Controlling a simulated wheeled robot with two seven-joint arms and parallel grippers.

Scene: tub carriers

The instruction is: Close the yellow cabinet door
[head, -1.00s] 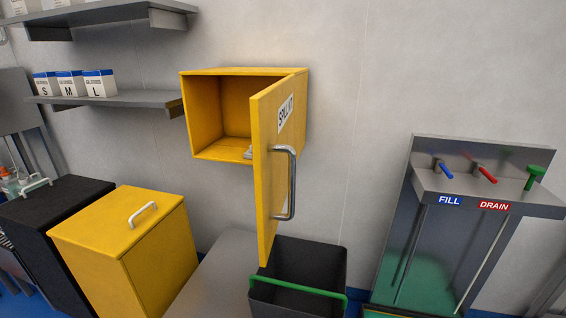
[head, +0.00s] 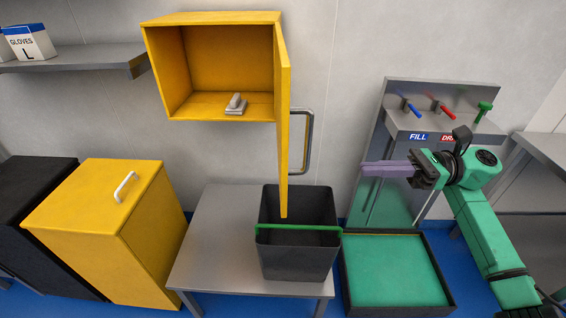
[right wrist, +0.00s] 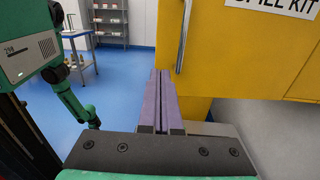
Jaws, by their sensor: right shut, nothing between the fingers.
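The yellow wall cabinet (head: 225,108) hangs on the wall with its door (head: 283,125) swung open, seen nearly edge-on in the head view. The door's metal handle (head: 308,142) faces right. In the right wrist view the door (right wrist: 222,52) fills the upper right, with its handle (right wrist: 184,35) upright just beyond the fingers. My right gripper (head: 364,170) is shut and empty, to the right of the door's handle and apart from it in the head view. It also shows in the right wrist view (right wrist: 160,75). My left gripper is not in view.
A grey device (head: 235,105) lies inside the cabinet. A black tub with a green handle (head: 297,255) stands on a grey table (head: 215,245) below the door. A green-floored tray (head: 395,270) and the fill-and-drain station (head: 440,95) are at right. A yellow bin (head: 105,215) stands left.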

